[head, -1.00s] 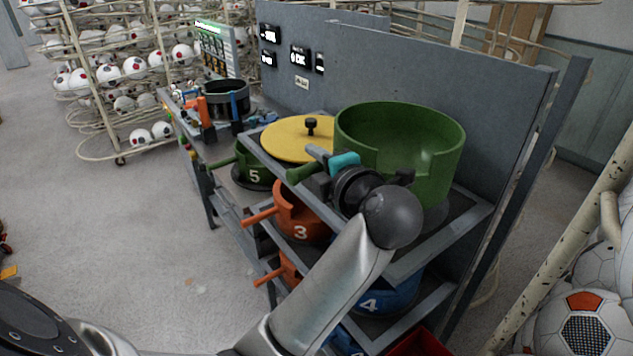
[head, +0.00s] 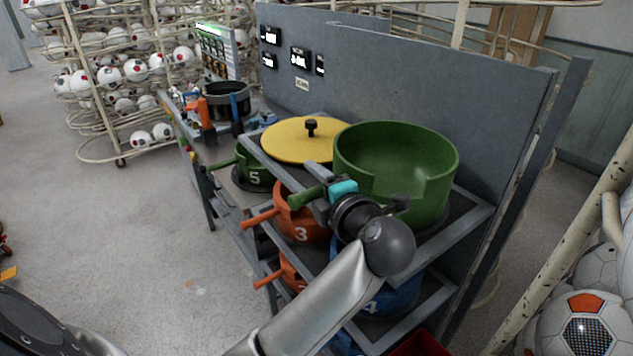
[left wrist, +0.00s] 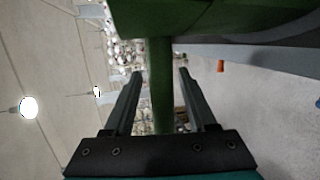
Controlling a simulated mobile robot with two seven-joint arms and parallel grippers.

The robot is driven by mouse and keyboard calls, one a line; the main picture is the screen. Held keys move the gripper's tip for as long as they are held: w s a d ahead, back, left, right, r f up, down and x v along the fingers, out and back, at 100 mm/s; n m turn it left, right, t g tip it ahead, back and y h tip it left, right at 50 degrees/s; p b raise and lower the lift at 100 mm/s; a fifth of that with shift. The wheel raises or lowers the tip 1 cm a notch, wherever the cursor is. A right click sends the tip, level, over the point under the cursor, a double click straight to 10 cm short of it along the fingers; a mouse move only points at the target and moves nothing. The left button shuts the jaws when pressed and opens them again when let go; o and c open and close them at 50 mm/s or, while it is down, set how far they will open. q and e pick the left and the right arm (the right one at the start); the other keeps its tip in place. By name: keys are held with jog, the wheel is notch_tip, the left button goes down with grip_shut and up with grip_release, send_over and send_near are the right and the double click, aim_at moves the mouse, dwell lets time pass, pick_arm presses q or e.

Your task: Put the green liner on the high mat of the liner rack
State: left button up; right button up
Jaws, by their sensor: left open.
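The large green liner (head: 405,170) has a notch in its rim and a handle on its left side. It stands upright on the dark high mat (head: 462,208) at the right of the rack's (head: 425,260) top level. Its underside appears to rest on the mat. My left gripper (head: 322,192) is open at the liner's handle. In the left wrist view the handle (left wrist: 161,90) lies between the two spread fingers (left wrist: 160,72), with gaps on both sides. My right gripper is not in view.
A yellow disc (head: 290,145) with a black knob lies left of the liner. A green liner marked 5 (head: 253,178), an orange one marked 3 (head: 300,225) and a blue one (head: 395,298) sit lower. A grey panel (head: 440,90) stands close behind.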

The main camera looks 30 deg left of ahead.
pick_arm(q)
jog(key=shift+s+d, duration=0.1)
jog(key=p+v, duration=0.4)
jog(key=v, duration=0.7)
jog(key=shift+s+d+p, duration=0.25)
jog(key=shift+d+p, duration=0.05)
jog(key=shift+p, duration=0.1)
